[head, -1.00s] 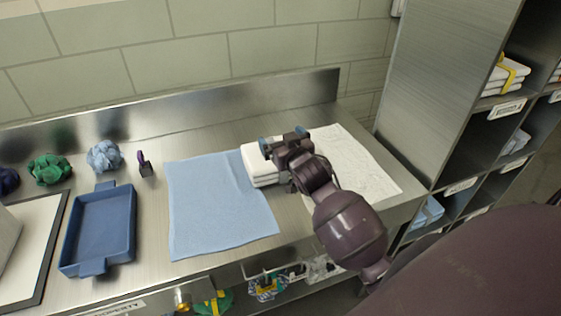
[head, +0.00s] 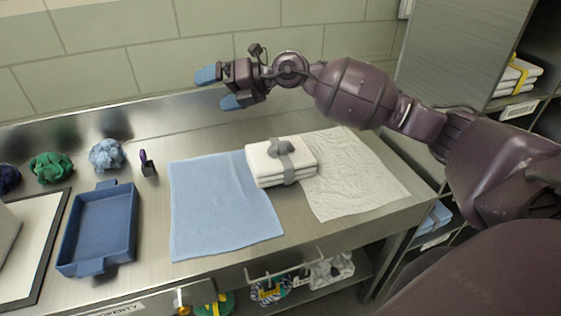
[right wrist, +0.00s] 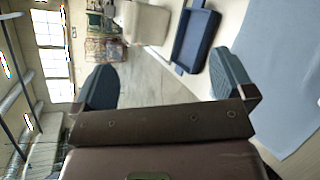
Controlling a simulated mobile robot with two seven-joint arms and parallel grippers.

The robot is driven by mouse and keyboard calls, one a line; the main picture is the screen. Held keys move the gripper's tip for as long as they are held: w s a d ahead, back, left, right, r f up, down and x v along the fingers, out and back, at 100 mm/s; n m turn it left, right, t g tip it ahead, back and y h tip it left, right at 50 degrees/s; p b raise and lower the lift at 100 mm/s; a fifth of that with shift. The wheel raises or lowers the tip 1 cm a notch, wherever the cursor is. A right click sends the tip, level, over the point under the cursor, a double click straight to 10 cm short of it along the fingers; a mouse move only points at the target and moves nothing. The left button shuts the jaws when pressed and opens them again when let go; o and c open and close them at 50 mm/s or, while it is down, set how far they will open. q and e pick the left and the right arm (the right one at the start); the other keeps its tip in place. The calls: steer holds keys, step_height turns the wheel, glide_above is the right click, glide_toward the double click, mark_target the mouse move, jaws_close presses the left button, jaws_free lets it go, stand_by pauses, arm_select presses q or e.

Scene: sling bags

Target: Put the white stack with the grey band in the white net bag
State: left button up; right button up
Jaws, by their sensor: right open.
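The white stack with the grey band (head: 281,160) sits on the steel counter, across the edges of a blue cloth and a white crinkled cloth. A grey knot tops its band. My right gripper (head: 219,89) is open and empty, raised above the counter to the upper left of the stack. Its two blue fingertips stand wide apart in the right wrist view (right wrist: 165,85). On the shelf under the counter hangs a white and grey bundle (head: 332,270), partly hidden; I cannot tell if it is the white net bag. My left gripper is not in view.
The blue cloth (head: 220,215) and white cloth (head: 355,180) lie flat. A blue tray (head: 100,230), a green bundle (head: 51,167), a light blue bundle (head: 106,154) and a small purple-topped holder (head: 148,163) are at left. A shelf unit (head: 465,50) stands at right.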

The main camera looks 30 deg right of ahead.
steer(key=d+f+g+h, duration=0.2)
steer(key=d+f+h, duration=0.5)
steer(key=d+f, duration=0.2)
steer(key=m+g+h, duration=0.1)
steer(key=g+h, duration=0.1)
steer(key=h, duration=0.3)
glide_toward(281, 142)
steer(key=x, duration=0.2)
steer(key=a+x, duration=0.1)
steer(key=x, duration=0.1)
steer(key=shift+s+f, duration=0.2)
steer(key=shift+f, duration=0.05)
steer(key=shift+d+x, duration=0.25)
steer(key=shift+x, duration=1)
steer(key=shift+d+x, duration=0.2)
steer(key=shift+x, duration=1.1)
steer(key=shift+w+r, duration=0.15)
steer(key=c, duration=1.6)
jaws_close()
